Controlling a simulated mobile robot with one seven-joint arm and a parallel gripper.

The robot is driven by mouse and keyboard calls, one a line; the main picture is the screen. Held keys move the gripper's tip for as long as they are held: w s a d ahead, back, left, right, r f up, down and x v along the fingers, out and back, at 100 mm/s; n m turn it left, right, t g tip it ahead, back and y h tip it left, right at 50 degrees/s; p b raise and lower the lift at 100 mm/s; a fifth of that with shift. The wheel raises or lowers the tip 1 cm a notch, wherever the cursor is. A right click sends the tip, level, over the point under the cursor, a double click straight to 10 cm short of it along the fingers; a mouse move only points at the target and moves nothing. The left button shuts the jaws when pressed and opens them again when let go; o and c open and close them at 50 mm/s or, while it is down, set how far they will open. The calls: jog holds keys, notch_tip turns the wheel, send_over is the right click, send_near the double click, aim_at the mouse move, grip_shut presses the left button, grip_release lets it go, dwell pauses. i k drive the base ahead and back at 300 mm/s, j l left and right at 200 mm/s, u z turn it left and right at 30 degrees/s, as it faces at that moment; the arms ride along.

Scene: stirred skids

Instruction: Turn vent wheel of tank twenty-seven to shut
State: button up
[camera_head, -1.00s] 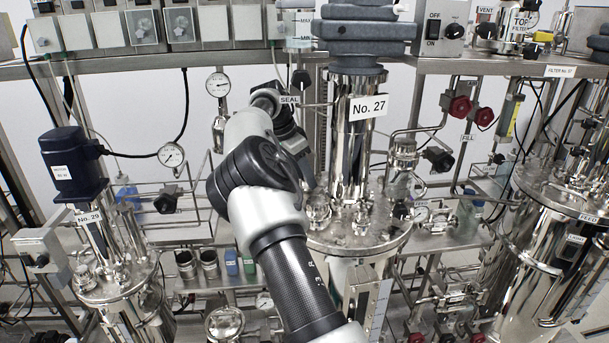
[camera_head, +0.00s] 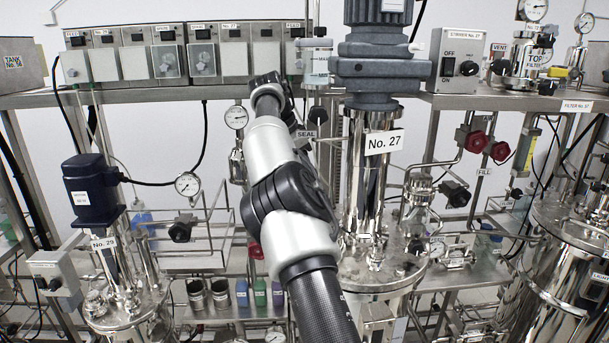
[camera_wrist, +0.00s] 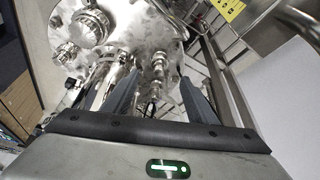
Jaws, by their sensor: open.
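Tank No. 27 (camera_head: 405,278) stands right of centre in the head view, with a polished lid and a labelled column (camera_head: 384,142) under a grey motor. A VENT label (camera_head: 500,48) sits on the shelf at upper right, with a small dark knob (camera_head: 500,67) below it. I cannot tell whether this knob is the vent wheel of tank twenty-seven. My arm rises left of the column, and my gripper is hidden in the head view. In the wrist view my gripper (camera_wrist: 158,88) is open, its two fingers apart before a shiny lid (camera_wrist: 135,30) with fittings. No wheel shows clearly between them.
Two red wheels (camera_head: 488,146) and a black knob (camera_head: 456,193) are on pipes right of the column. Tank No. 29 (camera_head: 125,310) stands at left. A shelf with control boxes (camera_head: 200,55) crosses behind my arm. A yellow label (camera_wrist: 229,10) shows in the wrist view.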

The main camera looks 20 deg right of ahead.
aim_at(455, 195)
jog(key=k+j, duration=0.1)
jog(key=j, duration=0.25)
jog(key=k+j, duration=0.15)
jog(key=j, duration=0.15)
jog(key=k+j, duration=0.1)
jog(key=j, duration=0.25)
jog(key=k+j, duration=0.1)
jog(key=j, duration=0.2)
